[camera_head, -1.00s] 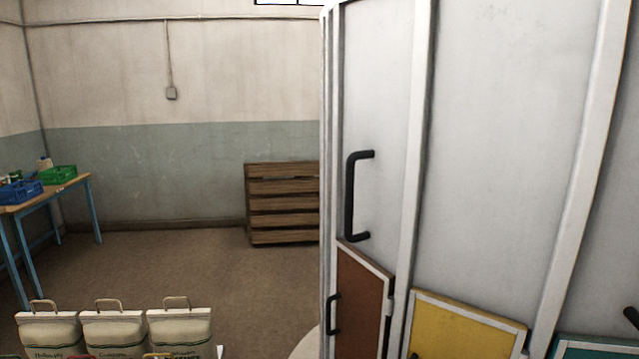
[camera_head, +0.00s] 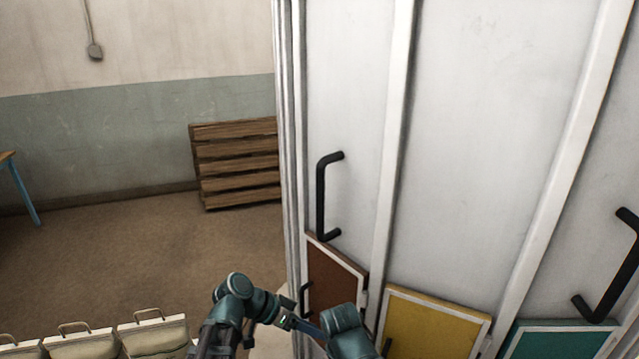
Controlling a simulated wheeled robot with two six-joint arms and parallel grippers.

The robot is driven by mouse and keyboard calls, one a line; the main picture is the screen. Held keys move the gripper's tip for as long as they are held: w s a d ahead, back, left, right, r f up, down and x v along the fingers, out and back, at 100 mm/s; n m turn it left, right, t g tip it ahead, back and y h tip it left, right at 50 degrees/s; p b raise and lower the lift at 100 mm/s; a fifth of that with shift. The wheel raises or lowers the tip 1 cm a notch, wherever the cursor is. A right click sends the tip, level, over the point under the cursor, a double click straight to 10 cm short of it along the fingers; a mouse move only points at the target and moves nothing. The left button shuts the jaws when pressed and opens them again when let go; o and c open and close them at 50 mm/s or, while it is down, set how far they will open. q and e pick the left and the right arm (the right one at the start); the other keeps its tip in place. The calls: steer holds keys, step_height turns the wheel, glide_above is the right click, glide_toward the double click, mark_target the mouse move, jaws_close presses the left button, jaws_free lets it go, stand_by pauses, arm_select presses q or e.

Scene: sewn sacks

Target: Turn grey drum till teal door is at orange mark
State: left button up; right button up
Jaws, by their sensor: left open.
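The tall grey drum (camera_head: 490,130) with white upright ribs fills the right half of the head view. Low on it are a brown door (camera_head: 335,285), a yellow door (camera_head: 432,325) and the teal door (camera_head: 560,341), which is cut off by the bottom edge at the right. Black bar handles stand on the drum above the brown door (camera_head: 322,195) and above the teal door (camera_head: 622,262). My left gripper (camera_head: 350,344) is open, low in front of the brown and yellow doors; its fingers are hard to make out. No orange mark shows. My right gripper is out of view.
Several cream sacks with handles (camera_head: 155,337) stand at the bottom left. A wooden slatted crate (camera_head: 236,163) stands by the back wall, left of the drum. A table's blue leg (camera_head: 25,192) shows at the left edge. The floor between is clear.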

arm_select(q)
steer(key=w+a+r+m+t+h+p, duration=0.1)
steer(key=w+a+r+t+h+p, duration=0.15)
steer(key=r, duration=0.55)
steer(key=w+a+r+m+t+h+p, duration=0.1)
steer(key=w+a+r+h+p, duration=0.2)
steer(key=r, duration=0.5)
steer(key=t+p, duration=0.4)
glide_toward(320, 200)
steer(key=shift+m+h, duration=0.35)
steer(key=shift+m, duration=0.05)
steer(key=x, duration=0.7)
steer(key=w+f+x, duration=0.1)
steer(key=x, duration=0.2)
steer(key=shift+w, duration=0.15)
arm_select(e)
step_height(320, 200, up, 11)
arm_select(q)
jaws_close()
